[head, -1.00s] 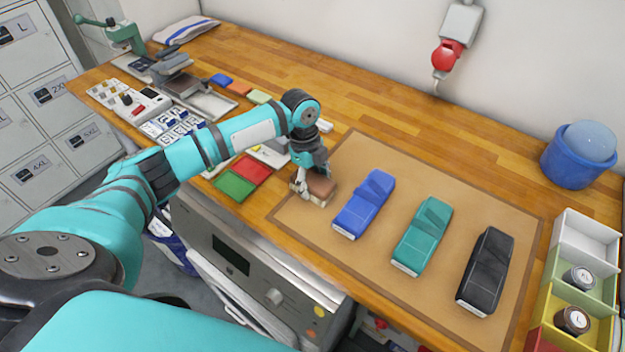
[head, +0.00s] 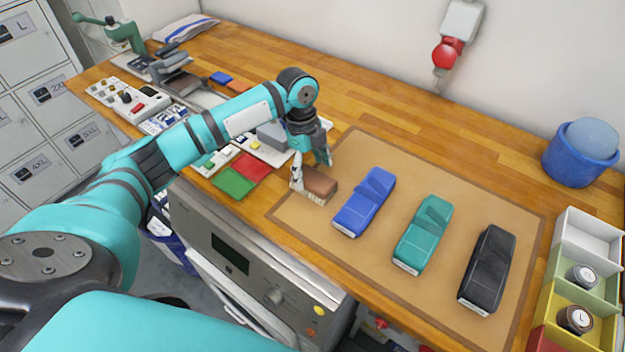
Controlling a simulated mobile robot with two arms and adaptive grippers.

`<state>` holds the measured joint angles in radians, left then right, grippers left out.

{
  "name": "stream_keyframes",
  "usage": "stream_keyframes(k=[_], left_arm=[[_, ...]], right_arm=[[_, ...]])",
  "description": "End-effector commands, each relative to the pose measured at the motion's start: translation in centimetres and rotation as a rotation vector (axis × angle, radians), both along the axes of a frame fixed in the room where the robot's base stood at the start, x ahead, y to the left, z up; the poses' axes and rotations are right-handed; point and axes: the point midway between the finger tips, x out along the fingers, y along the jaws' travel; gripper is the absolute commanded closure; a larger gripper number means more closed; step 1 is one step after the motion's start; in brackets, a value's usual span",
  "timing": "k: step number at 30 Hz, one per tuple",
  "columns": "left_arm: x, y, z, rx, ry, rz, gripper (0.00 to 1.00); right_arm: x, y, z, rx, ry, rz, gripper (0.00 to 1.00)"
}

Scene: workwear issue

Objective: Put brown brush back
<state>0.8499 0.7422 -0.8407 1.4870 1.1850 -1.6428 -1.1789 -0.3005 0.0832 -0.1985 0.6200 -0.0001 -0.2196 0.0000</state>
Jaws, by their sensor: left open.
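The brown brush (head: 320,184) lies at the left end of the tan mat (head: 289,223), with its pale bristles facing down, left of a blue folded item. My left gripper (head: 312,178) is open just above and behind the brush. One finger shows at the brush's left end and the other beyond its far side. I cannot tell whether the fingers touch it. My right gripper is not in view.
On the mat lie a blue (head: 364,202), a teal (head: 422,235) and a black folded item (head: 487,270). Red (head: 251,167) and green squares (head: 233,182) lie left of the brush. Coloured bins (head: 590,240) and a blue tub (head: 580,160) stand at the right. The mat's far part is clear.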

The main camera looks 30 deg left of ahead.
Motion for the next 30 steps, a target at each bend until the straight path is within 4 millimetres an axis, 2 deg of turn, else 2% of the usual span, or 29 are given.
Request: stream_keyframes(k=[6, 12, 18, 30], left_arm=[[0.2, 0.7, 4.6, 0.0, -0.005, 0.0, 0.22], [0.2, 1.1, 7.3, 0.001, -0.001, -0.001, 0.22], [0.2, 1.2, 8.2, 0.0, 0.001, 0.0, 0.22], [0.2, 1.2, 8.1, 0.0, 0.0, 0.0, 0.22]], right_arm=[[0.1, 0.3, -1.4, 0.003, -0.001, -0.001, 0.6], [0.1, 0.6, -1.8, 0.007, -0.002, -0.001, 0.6], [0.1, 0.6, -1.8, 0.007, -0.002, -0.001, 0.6], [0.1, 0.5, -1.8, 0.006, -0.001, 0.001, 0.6]])
